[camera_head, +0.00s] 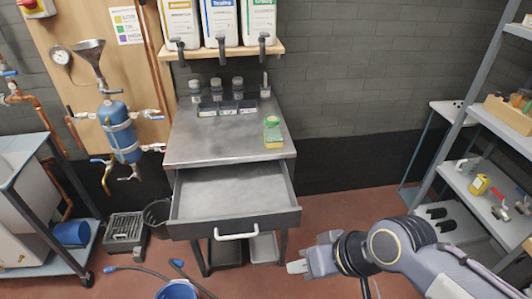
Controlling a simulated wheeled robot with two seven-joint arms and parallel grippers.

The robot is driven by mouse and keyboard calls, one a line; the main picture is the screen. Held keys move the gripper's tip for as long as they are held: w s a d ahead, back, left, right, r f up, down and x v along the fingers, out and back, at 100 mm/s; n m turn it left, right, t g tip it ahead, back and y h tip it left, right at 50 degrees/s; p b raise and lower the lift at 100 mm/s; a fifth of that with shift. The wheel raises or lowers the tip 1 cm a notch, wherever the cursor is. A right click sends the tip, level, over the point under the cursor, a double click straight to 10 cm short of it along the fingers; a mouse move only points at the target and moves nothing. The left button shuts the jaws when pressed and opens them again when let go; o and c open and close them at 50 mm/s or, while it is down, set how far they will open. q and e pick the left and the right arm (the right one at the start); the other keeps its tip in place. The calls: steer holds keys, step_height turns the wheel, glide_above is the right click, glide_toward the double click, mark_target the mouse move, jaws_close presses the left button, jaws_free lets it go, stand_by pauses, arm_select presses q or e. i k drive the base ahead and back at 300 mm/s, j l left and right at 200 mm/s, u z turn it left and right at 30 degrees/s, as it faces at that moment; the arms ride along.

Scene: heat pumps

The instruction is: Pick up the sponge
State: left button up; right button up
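My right gripper (296,267) comes in from the lower right. It is in front of the worktop and well below the sponge, apart from it. Its fingertips are small and seen from behind, so I cannot tell whether they are open. My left gripper is out of view.
The drawer (232,192) under the worktop is pulled out and looks empty; its white handle (236,235) faces me. Several small jars stand behind on the worktop. A wall shelf (220,52) holds large containers. Shelving (480,190) stands at right. A blue bucket (177,290) is on the floor.

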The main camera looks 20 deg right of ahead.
mark_target(273, 137)
steer(key=i+l+u, duration=0.15)
steer(key=l+u, duration=0.25)
steer(key=l, duration=0.3)
steer(key=i+l+u, duration=0.1)
steer(key=l+u, duration=0.25)
steer(key=l, duration=0.35)
steer(key=l+u, duration=0.4)
steer(key=l, duration=0.3)
steer(key=l+u, duration=0.25)
steer(key=l, duration=0.25)
steer(key=l+u, duration=0.25)
steer(key=l, duration=0.2)
steer(key=k+l+u, duration=0.1)
steer(key=l+u, duration=0.15)
steer(key=l, duration=0.25)
steer(key=k+l+u, duration=0.1)
steer(key=l+u, duration=0.15)
steer(key=l, duration=0.2)
steer(key=k+l+u, duration=0.25)
steer(key=l, duration=0.2)
steer(key=i, duration=0.1)
